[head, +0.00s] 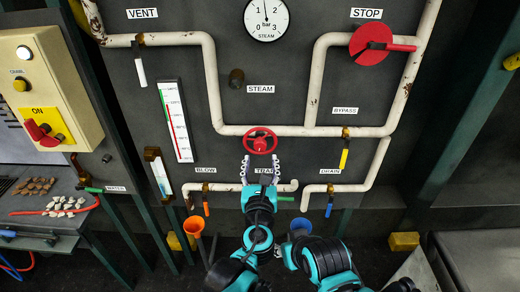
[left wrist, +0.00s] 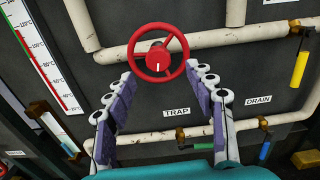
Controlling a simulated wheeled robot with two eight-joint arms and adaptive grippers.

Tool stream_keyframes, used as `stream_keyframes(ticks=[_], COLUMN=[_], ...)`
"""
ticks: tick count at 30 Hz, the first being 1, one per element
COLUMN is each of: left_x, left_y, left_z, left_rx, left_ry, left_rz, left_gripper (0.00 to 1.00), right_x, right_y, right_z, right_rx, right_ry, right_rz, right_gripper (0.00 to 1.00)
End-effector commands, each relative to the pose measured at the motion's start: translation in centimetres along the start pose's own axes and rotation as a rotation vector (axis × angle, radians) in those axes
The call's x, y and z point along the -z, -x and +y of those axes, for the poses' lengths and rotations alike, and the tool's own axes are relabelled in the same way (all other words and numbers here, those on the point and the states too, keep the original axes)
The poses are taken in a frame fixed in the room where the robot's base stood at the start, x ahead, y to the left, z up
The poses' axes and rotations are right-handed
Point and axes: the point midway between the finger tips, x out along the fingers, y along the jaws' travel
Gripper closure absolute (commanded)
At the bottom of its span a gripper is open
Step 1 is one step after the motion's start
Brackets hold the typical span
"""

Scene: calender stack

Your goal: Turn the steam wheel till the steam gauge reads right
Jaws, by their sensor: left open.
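The steam wheel is a small red handwheel (head: 260,140) on the white pipe below the STEAM label. In the left wrist view the red wheel (left wrist: 158,53) shows a white mark low on its hub. The round steam gauge (head: 266,18) at the top is marked in bar; its thin needle points nearly straight up, a little left. My left gripper (head: 261,160) is open just below the wheel. In the left wrist view its fingertips (left wrist: 163,72) stand either side of the wheel's lower rim; I cannot tell whether they touch it.
A red STOP disc with a handle (head: 371,42) is at upper right. A yellow bypass lever (head: 344,155) and blue drain lever (head: 329,207) hang right of the wheel. An orange blow lever (head: 206,205) and orange funnel (head: 194,226) are at lower left. White pipes cross the panel.

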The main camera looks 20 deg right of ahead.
Motion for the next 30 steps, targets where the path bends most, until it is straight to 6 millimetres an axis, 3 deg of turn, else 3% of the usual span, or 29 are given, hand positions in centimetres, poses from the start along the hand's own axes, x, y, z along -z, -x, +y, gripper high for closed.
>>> stream_keyframes(ticks=[12, 23, 29, 30], left_x=[0.1, 0.0, 0.0, 0.0], left_y=[-6.2, -7.0, -6.9, -6.9], left_z=[0.3, 0.3, 0.3, 0.3], left_rx=[-0.005, -0.005, -0.005, -0.005], left_ry=[0.006, 0.007, 0.007, 0.007], left_rz=[0.001, 0.001, 0.001, 0.001], left_gripper=[0.45, 0.45, 0.95, 0.95], right_x=[-1.1, -1.1, -1.1, -1.1], right_y=[-1.5, -1.5, -1.5, -1.5], right_z=[0.0, 0.0, 0.0, 0.0], right_rx=[0.0, 0.0, 0.0, 0.0], right_ry=[0.0, 0.0, 0.0, 0.0], right_rz=[0.0, 0.0, 0.0, 0.0], right_gripper=[0.6, 0.6, 0.6, 0.6])
